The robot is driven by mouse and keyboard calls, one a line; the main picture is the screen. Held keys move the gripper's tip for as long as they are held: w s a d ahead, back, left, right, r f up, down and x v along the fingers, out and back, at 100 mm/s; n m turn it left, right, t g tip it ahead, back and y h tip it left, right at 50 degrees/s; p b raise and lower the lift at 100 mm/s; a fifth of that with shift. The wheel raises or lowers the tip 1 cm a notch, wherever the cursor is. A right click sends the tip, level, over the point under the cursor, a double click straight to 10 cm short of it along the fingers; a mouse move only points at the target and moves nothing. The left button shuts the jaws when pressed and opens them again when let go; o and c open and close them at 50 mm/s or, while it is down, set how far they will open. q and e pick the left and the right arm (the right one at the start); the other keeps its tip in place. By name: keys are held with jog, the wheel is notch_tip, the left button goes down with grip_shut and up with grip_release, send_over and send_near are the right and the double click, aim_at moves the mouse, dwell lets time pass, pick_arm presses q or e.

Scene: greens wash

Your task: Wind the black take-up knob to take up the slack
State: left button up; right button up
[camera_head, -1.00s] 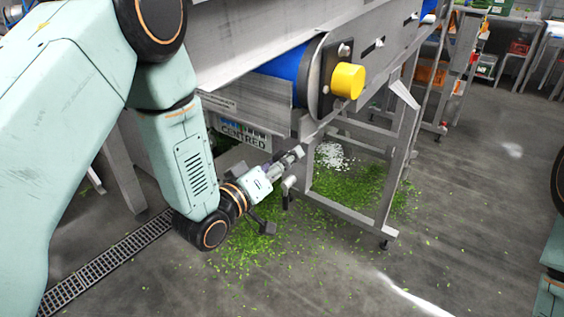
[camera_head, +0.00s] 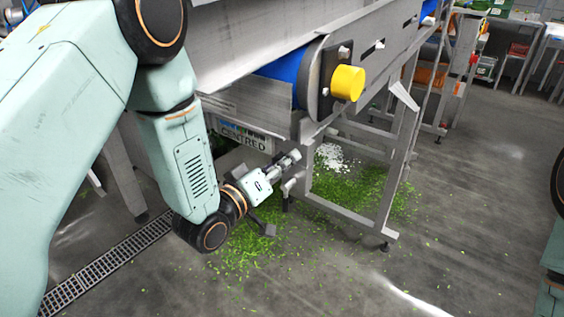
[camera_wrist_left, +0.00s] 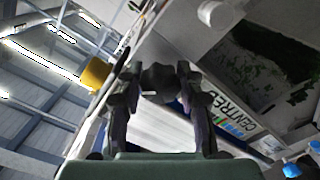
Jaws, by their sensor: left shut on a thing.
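The black take-up knob (camera_wrist_left: 159,80) shows in the left wrist view between the fingers of my left gripper (camera_wrist_left: 160,88). The fingers are shut on it from both sides. In the head view my left gripper (camera_head: 289,168) is at the near lower corner of the conveyor frame, below the yellow roller end cap (camera_head: 347,83). The knob cannot be made out there. My right gripper is outside both views. A sign reading "CENTRED" (camera_wrist_left: 234,108) is beside the knob in the wrist view. In the head view the sign (camera_head: 256,143) is partly hidden by my left arm.
The blue belt (camera_head: 283,66) wraps the roller above the gripper. A metal frame leg (camera_head: 391,205) stands to the right. Green leaf scraps (camera_head: 345,187) and a white pile (camera_head: 331,155) lie on the floor. A floor grating (camera_head: 100,268) runs at lower left. Open floor is at right.

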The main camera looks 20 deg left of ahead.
pick_arm(q)
jog(key=m+p, duration=0.1)
jog(key=m, duration=0.2)
jog(key=shift+m, duration=0.4)
jog(key=shift+m+p, duration=0.4)
jog(key=shift+m, duration=1.5)
jog(key=o, duration=1.2)
jog(key=v, duration=1.2)
